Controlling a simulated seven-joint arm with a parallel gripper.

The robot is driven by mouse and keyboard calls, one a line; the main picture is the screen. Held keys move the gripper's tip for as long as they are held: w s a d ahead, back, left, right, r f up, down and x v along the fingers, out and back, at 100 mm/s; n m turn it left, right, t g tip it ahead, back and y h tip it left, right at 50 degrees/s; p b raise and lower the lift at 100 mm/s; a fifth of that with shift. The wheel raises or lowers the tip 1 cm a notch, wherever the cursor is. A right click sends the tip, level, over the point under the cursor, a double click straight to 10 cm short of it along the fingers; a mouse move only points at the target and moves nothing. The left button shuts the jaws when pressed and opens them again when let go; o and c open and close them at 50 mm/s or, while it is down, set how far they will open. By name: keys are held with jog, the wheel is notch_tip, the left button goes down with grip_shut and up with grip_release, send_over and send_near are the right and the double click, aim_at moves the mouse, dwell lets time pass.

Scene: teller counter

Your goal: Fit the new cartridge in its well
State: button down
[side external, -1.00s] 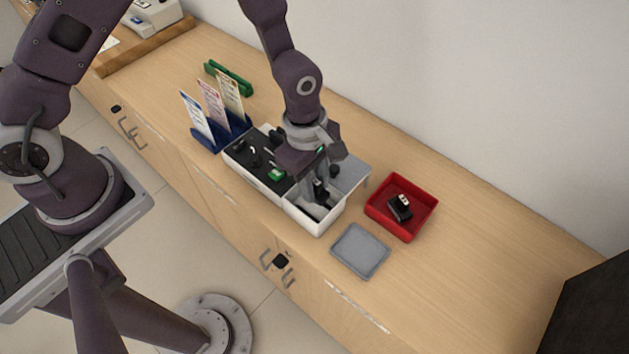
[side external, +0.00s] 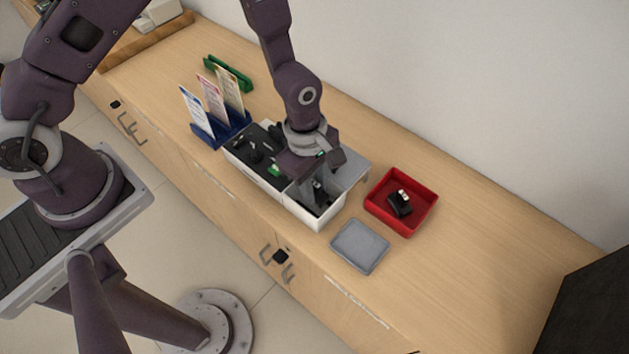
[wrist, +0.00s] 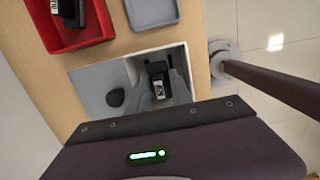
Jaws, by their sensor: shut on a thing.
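My gripper (side external: 316,184) points down into the open front well (side external: 331,216) of the white machine. It is shut on a black cartridge with a white label (wrist: 158,86), which shows between the grey fingers in the wrist view. The cartridge is inside the well's outline, between its light walls (wrist: 133,72). The side view hides most of it behind my gripper and the wall, so I cannot tell whether it touches the well floor. Another black cartridge with a pale top (side external: 399,202) lies in the red tray (side external: 424,217).
The machine's grey lid or panel (side external: 352,168) and a dark knob (wrist: 116,97) are close beside my gripper. A flat grey tray (side external: 360,247) lies empty in front of the red tray. A blue leaflet holder (side external: 232,130) stands at left.

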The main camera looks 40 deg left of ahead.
jog(key=shift+f, duration=1.55)
jog(key=c, duration=1.1)
grip_release()
jog(key=shift+o, duration=0.2)
jog(key=shift+r, duration=3.55)
